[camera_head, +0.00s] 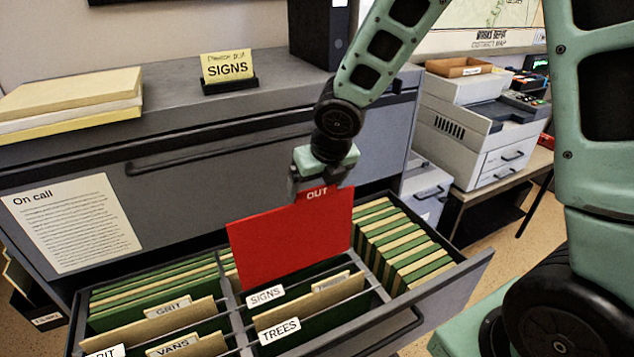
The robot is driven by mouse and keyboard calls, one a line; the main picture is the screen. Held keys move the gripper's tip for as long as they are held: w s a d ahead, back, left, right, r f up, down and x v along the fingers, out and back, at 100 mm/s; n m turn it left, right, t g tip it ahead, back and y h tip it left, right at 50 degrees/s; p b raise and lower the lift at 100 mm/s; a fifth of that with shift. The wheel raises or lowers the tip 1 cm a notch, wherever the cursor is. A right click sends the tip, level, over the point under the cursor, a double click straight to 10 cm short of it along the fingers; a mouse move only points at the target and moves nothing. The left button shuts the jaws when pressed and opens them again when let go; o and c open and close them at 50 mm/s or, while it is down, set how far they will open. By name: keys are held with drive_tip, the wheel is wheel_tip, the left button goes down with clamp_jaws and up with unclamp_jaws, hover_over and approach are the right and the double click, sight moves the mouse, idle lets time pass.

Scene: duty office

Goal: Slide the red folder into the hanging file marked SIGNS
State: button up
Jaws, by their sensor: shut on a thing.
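The red folder (290,242), marked OUT, hangs upright and slightly tilted from my gripper (318,187), which is shut on its top edge. The folder is above the middle section of the open drawer. Its lower edge is close behind the hanging file tabbed SIGNS (266,295); I cannot tell whether it has entered that file. The TREES file (279,331) is in front of SIGNS. The fingertips are partly hidden by the gripper body.
On the cabinet top (170,107) are a yellow SIGNS card (227,67) and stacked folders (72,104). A printer (470,130) stands at right.

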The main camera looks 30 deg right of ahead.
sight(317, 231)
drive_tip(key=shift+f+b, duration=8.95)
drive_tip(key=shift+f, duration=1.1)
drive_tip(key=o, duration=1)
wheel_tip(317, 231, up, 7)
drive_tip(key=p, duration=0.7)
